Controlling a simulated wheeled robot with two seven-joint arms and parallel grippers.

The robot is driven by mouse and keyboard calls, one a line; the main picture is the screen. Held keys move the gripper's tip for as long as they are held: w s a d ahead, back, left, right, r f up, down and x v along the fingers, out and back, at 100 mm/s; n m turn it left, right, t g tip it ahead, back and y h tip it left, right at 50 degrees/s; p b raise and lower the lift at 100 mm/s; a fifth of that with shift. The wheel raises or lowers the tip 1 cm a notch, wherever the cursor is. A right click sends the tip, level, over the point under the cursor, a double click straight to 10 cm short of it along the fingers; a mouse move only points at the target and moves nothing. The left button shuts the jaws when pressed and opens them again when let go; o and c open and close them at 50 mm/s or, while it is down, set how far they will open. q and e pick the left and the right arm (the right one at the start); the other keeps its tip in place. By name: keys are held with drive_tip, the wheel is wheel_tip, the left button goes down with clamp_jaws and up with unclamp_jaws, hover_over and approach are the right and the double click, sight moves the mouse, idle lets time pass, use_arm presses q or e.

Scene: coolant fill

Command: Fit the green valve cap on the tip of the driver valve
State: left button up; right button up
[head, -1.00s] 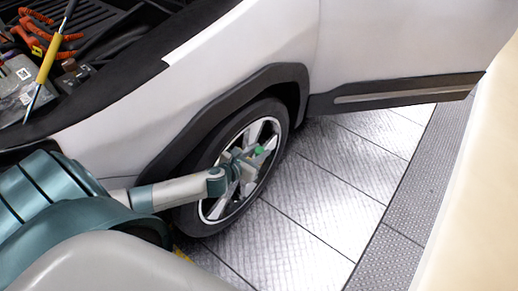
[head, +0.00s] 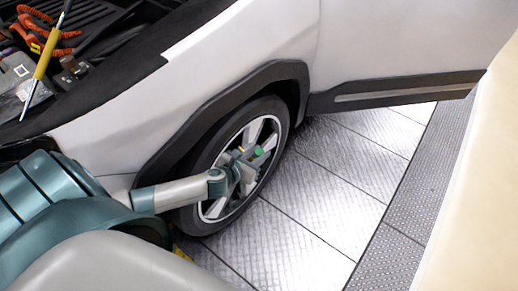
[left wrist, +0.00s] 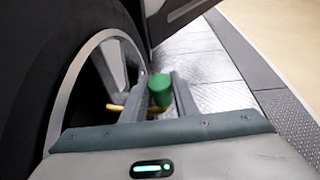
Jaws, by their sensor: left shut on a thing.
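The green valve cap (head: 258,152) is held at the tips of my left gripper (head: 252,157), beside the front wheel. In the left wrist view the cap (left wrist: 160,90) sits between the two grey fingers (left wrist: 160,96), which are shut on it. A thin yellow-gold stem (left wrist: 115,107) shows beside and beyond the fingers, near the wheel rim. It looks like the valve, and a small yellow bit (head: 240,150) shows near the gripper in the head view. The cap looks apart from the stem's visible end, though the gripper hides part of it. My right gripper is not in view.
The tyre (head: 195,217) and spoked rim (left wrist: 83,65) are close on the left of the gripper. The white fender (head: 225,75) overhangs the wheel. Open metal floor (head: 335,190) lies to the right. A cream surface (head: 485,190) stands at the far right.

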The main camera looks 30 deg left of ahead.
use_arm(q)
drive_tip(key=o, duration=1.1)
drive_tip(key=shift+c, duration=0.2)
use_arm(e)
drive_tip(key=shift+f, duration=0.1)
use_arm(q)
drive_tip(key=shift+s+r, duration=0.1)
drive_tip(key=shift+s, duration=0.1)
drive_tip(key=p+v, duration=0.1)
drive_tip(key=v, duration=1.6)
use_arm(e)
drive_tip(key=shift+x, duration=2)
use_arm(q)
drive_tip(key=shift+w, duration=0.1)
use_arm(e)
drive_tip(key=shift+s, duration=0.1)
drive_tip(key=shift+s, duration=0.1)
